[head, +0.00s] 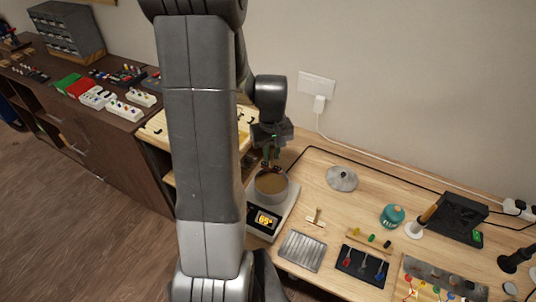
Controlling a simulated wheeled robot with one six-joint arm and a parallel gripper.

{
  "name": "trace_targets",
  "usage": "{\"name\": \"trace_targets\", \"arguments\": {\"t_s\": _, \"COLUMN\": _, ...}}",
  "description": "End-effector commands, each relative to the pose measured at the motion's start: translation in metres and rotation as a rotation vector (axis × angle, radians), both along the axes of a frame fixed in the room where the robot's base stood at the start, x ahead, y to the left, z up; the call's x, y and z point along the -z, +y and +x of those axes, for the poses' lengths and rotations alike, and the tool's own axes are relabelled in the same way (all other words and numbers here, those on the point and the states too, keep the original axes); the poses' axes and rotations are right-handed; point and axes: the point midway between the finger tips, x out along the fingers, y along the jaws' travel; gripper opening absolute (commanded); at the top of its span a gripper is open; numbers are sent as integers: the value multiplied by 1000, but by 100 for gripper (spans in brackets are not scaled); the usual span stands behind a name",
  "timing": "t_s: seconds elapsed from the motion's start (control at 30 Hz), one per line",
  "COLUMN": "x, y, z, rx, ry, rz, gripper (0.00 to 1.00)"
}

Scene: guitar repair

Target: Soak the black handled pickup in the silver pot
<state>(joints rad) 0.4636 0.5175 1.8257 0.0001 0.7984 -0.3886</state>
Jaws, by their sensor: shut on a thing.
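The silver pot (284,196) stands on a white hot plate and holds brown liquid. My gripper (271,158) points down just above the pot's mouth, over its back part. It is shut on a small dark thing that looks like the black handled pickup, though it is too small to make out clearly. I cannot tell whether its lower end touches the liquid. A grey round lid (342,178) lies on the table to the right of the pot.
The hot plate (254,232) has a lit orange display. A ridged metal tray (302,251) and a black mat (352,270) with several colored-handled pieces lie in front. A teal jar (392,215) and a black box (460,219) stand right. A dark cabinet (110,150) is left.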

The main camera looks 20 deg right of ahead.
Motion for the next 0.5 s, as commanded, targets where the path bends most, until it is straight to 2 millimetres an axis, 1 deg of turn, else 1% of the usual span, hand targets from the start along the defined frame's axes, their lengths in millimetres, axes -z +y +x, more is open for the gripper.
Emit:
{"name": "trace_targets", "arguments": {"t_s": 0.17, "x": 7, "y": 0, "z": -1, "rx": 5, "ry": 0, "rz": 0, "gripper": 0}}
{"name": "trace_targets", "arguments": {"t_s": 0.5, "x": 39, "y": 0, "z": -1, "rx": 4, "ry": 1, "rz": 0, "gripper": 0}}
